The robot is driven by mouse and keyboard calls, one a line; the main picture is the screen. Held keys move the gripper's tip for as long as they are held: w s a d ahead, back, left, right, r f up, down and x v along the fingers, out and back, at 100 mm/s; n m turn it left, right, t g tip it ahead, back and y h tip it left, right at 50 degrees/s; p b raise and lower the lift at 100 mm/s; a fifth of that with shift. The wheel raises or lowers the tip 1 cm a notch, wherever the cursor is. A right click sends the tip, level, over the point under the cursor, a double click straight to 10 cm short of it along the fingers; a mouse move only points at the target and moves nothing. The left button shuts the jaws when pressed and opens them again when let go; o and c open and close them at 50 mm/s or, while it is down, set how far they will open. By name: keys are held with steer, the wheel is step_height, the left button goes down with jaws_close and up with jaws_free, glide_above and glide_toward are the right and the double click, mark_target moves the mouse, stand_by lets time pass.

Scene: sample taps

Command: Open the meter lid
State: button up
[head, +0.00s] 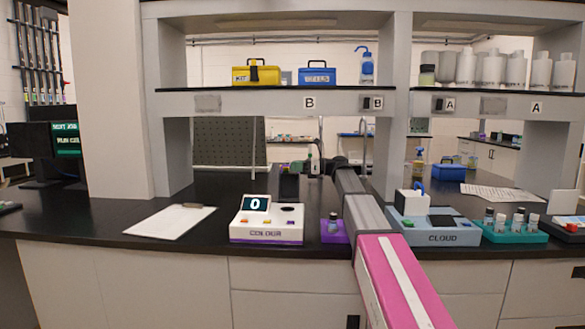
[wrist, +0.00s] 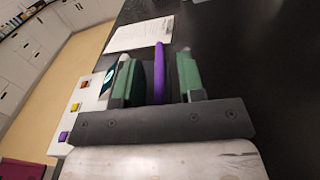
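The white colour meter (head: 266,222) with a purple base stands on the bench in the head view, its display reading 0. A dark round patch (head: 288,209) is on its top right; I cannot tell if this is the lid or an opening. The meter's white front (wrist: 88,98) with coloured buttons shows left in the wrist view. My gripper (wrist: 157,60) is open, its two green-padded fingers apart. A narrow purple strip (wrist: 160,75) shows between them, with gaps either side; I cannot tell whether it is lid or base, or whether anything touches it.
A clipboard (head: 170,221) lies left of the meter. A small purple holder (head: 333,231) stands to its right, near my arm. The blue-grey CLOUD meter (head: 445,237) and a teal vial rack (head: 510,236) are further right. A shelf (head: 270,102) crosses above the bench.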

steer(key=shift+a, duration=0.75)
jaws_close()
steer(key=shift+s+r, duration=0.1)
steer(key=shift+s+r+n, duration=0.3)
steer(key=shift+s+n, duration=0.4)
steer(key=shift+s, duration=0.05)
steer(key=shift+s+r+n, duration=0.35)
steer(key=shift+s+n, duration=0.35)
steer(key=shift+s, duration=0.1)
steer(key=shift+s+r+n, duration=0.3)
steer(key=shift+s+n, duration=0.4)
steer(key=shift+s, duration=0.05)
steer(key=shift+s+a+r, duration=0.1)
steer(key=shift+s+r, duration=0.05)
steer(key=shift+s, duration=0.85)
